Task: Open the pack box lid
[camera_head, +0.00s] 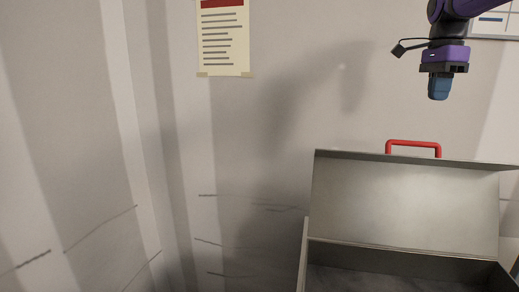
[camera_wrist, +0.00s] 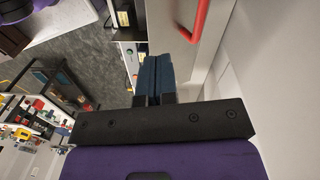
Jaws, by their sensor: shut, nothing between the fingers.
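The pack box (camera_head: 303,262) is a grey metal box at the lower right of the head view. Its lid (camera_head: 405,205) stands raised at the back, with the inside face showing and the box interior exposed. A red handle (camera_head: 413,143) sticks up at the lid's top edge; it also shows at the top of the wrist view (camera_wrist: 201,18). My gripper (camera_head: 438,90) is above the handle and apart from it, pointing down. In the wrist view its blue fingers (camera_wrist: 153,75) are together with nothing between them.
A pale wall (camera_head: 270,110) stands behind the box, with a paper notice (camera_head: 223,40) on it. The wrist view shows a dark floor (camera_wrist: 85,50) and a rack with several small items (camera_wrist: 30,120) at left. Open air surrounds my gripper.

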